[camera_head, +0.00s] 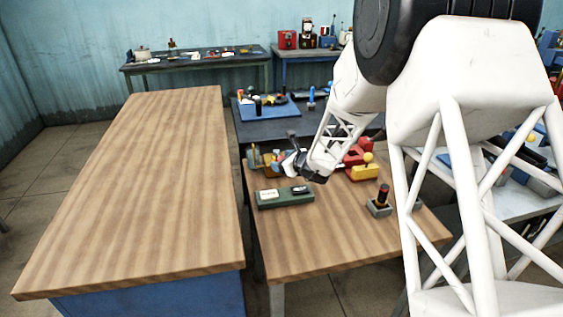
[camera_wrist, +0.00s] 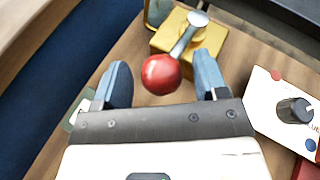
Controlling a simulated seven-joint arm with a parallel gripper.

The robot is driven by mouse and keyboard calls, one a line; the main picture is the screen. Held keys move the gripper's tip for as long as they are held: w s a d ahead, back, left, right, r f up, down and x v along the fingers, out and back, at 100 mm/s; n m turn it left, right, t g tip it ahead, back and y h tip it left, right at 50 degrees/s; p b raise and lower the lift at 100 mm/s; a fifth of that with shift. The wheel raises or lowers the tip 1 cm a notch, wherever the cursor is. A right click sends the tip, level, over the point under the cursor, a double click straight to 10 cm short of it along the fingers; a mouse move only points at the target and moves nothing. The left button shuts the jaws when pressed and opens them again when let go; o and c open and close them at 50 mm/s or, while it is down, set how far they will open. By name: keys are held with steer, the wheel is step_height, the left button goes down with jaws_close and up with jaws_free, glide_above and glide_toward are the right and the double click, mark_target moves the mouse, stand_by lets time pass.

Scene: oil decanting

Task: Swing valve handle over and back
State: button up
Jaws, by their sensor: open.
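The valve handle is a metal lever (camera_wrist: 188,36) with a red ball knob (camera_wrist: 160,74) at its near end. It rises from a yellow-gold block (camera_wrist: 180,30) in the wrist view. My gripper (camera_wrist: 162,62) is open, with one blue finger on each side of the red knob. I see a gap on both sides, and cannot tell whether the knob is fully at finger depth. In the head view my gripper (camera_head: 291,160) is low over the far left part of the wooden table (camera_head: 320,235). A gold and teal fixture (camera_head: 262,160) shows beside it; the red knob is hidden there.
A green box (camera_head: 285,197) lies in front of my gripper. A yellow box (camera_head: 365,172), a red part (camera_head: 356,152) and a joystick (camera_head: 380,200) stand to the right. A white panel with a black dial (camera_wrist: 295,110) is close on the right. The left bench (camera_head: 140,190) is bare.

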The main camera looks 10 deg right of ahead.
steer(key=v, duration=0.7)
steer(key=shift+a, duration=0.1)
stand_by(0.4)
steer(key=s+a+r+n+g, duration=0.2)
steer(key=s+a+r+n, duration=0.25)
steer(key=s, duration=0.25)
steer(key=s+a+r+n+g+y, duration=0.1)
steer(key=s+a+r+n+g, duration=0.15)
steer(key=s+n, duration=0.35)
steer(key=s+a+r+n+g, duration=0.2)
steer(key=s+a+r+n, duration=0.25)
steer(key=s, duration=0.35)
steer(key=s+d+r+n+g+h, duration=0.1)
steer(key=s+n, duration=0.3)
steer(key=s, duration=0.4)
steer(key=s+d+r+n+h, duration=0.1)
steer(key=s+n+h, duration=0.3)
steer(key=s, duration=0.4)
steer(key=s+d+r+n+g+h, duration=0.1)
steer(key=s+d+n+h, duration=0.1)
steer(key=s, duration=0.6)
steer(key=shift+s+d+r+n+g+h, duration=0.2)
steer(key=shift+s+d+n+g+h, duration=0.2)
steer(key=shift+d+n, duration=0.7)
steer(key=shift+w+a, duration=0.1)
steer(key=shift+a, duration=0.15)
